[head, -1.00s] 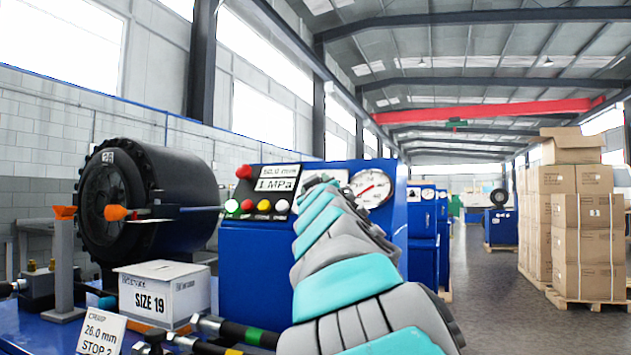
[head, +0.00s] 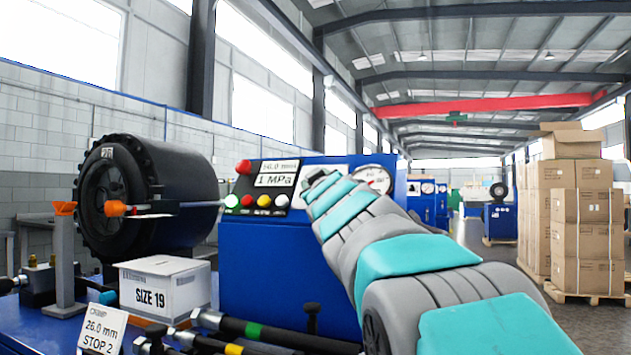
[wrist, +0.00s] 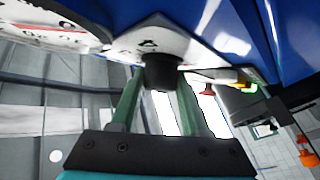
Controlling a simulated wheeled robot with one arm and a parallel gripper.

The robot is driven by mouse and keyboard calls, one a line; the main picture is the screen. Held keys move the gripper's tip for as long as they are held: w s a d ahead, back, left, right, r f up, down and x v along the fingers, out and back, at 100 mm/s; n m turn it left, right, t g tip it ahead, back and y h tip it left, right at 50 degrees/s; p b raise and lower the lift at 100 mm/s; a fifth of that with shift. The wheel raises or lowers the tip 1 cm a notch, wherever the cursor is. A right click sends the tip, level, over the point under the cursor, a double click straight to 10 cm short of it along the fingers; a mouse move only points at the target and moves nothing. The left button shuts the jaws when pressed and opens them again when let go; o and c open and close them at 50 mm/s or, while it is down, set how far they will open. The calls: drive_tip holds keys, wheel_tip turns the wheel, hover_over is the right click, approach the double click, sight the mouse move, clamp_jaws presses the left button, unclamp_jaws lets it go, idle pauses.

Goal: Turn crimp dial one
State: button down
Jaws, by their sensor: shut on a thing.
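The black crimp dial (wrist: 158,62) juts from a white panel (wrist: 190,47) with dark markings in the wrist view. My gripper (wrist: 160,84) has its two greenish fingers on either side of the dial, shut on it. In the head view my arm hides the dial and my gripper. The blue control box (head: 265,265) carries a small display (head: 277,173) reading 1 MPa, with a mm value above it that looks like 26.0. A card (head: 101,332) at the front reads CRIMP 26.0 mm, STOP 2.
Colored buttons (head: 263,202) sit below the display. A round gauge (head: 373,179) is partly behind my arm. Stacked cartons (head: 585,220) stand right, beyond open floor.

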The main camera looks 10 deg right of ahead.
drive_tip(key=shift+r, duration=0.15)
drive_tip(key=shift+c, duration=2)
unclamp_jaws()
drive_tip(key=shift+v, duration=0.8)
drive_tip(key=b+v, duration=0.1)
drive_tip(key=v, duration=0.5)
drive_tip(key=shift+b, duration=0.3)
drive_tip(key=shift+s, duration=0.1)
